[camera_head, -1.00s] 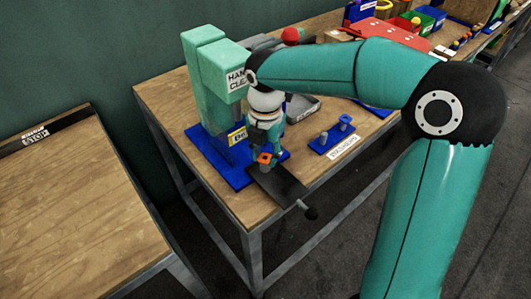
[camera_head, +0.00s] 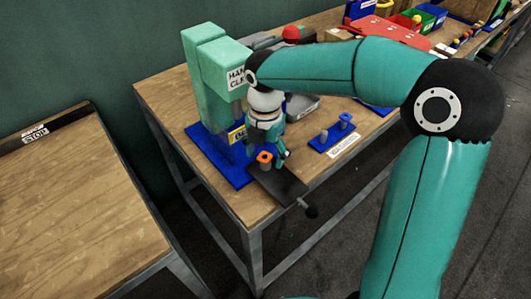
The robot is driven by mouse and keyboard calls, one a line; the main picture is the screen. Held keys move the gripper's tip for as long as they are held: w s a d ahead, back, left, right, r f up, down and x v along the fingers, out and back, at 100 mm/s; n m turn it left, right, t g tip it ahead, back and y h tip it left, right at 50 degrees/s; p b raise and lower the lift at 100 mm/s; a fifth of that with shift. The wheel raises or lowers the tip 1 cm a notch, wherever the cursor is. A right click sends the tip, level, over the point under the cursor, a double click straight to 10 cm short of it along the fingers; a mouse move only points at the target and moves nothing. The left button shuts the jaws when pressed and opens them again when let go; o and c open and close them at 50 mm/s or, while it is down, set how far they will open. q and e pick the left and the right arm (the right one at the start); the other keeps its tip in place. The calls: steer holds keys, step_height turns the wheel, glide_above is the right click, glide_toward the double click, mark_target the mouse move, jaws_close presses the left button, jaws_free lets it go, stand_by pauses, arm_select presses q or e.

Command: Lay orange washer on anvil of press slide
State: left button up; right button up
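The orange washer (camera_head: 264,157) lies on top of the small grey anvil (camera_head: 265,166) of the press slide (camera_head: 277,183), a dark plate reaching out from the press. The washer's dark centre shows. My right gripper (camera_head: 279,154) is just to the right of and behind the washer, pointing down, and looks open and empty. Its fingers are small and partly overlap each other, and any small gap to the washer is hard to judge. My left gripper is not in view.
The green press (camera_head: 212,75) on its blue base (camera_head: 215,160) stands just left of my gripper. A blue washer holder (camera_head: 331,138) with posts is to the right. The slide's dark knob (camera_head: 311,212) sticks out past the table edge.

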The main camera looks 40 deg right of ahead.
steer(key=shift+r, duration=0.2)
step_height(320, 180, up, 12)
steer(key=shift+f, duration=0.15)
stand_by(0.4)
